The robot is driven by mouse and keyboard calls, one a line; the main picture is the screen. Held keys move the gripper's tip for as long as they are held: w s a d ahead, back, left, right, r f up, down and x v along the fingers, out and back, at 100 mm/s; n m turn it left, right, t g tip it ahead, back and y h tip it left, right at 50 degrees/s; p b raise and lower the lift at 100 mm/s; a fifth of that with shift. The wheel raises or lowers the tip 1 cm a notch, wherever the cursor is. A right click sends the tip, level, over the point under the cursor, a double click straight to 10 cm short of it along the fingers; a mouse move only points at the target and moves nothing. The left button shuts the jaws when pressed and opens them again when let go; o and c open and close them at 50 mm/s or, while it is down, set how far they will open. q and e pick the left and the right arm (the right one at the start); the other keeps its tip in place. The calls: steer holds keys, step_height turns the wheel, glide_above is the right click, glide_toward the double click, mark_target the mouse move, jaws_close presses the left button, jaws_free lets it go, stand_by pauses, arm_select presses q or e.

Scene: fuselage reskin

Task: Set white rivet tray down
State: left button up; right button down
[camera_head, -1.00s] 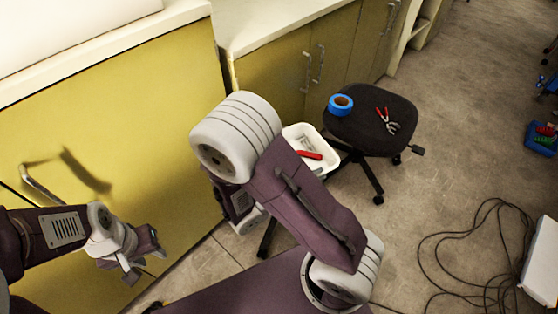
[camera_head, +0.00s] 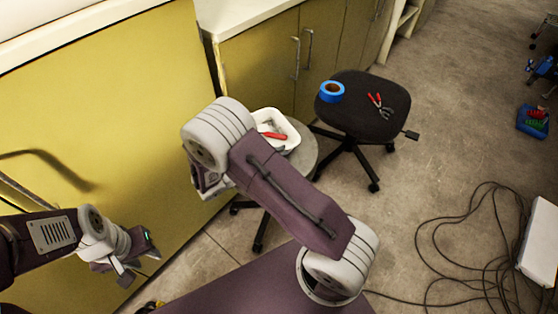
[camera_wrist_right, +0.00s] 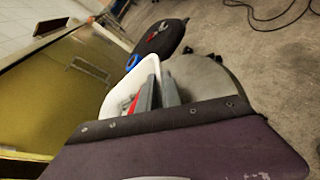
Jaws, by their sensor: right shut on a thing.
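The white rivet tray (camera_head: 291,129) is an open white tub with a red object (camera_head: 273,135) inside, just beyond my right arm in the head view. It also shows in the right wrist view (camera_wrist_right: 118,100). My right gripper (camera_wrist_right: 160,90) is shut on the tray's wall; in the head view the arm hides its fingers. The tray is over a round grey stool seat (camera_head: 305,158); I cannot tell if it touches. My left gripper (camera_head: 128,274) is away at the lower left by the yellow cabinet, and its finger opening is unclear.
A black stool (camera_head: 365,115) beside the tray holds blue tape (camera_head: 332,92) and red-handled pliers (camera_head: 380,106). Yellow cabinets (camera_head: 110,110) stand to the left and behind. Black cables (camera_head: 450,240) lie on the floor at right.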

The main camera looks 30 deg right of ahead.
step_height(320, 180, down, 4)
steer(key=shift+r+b, duration=0.15)
steer(key=shift+b, duration=0.6)
steer(key=shift+r, duration=0.15)
steer(key=c, duration=1.5)
jaws_free()
steer(key=shift+c, duration=0.2)
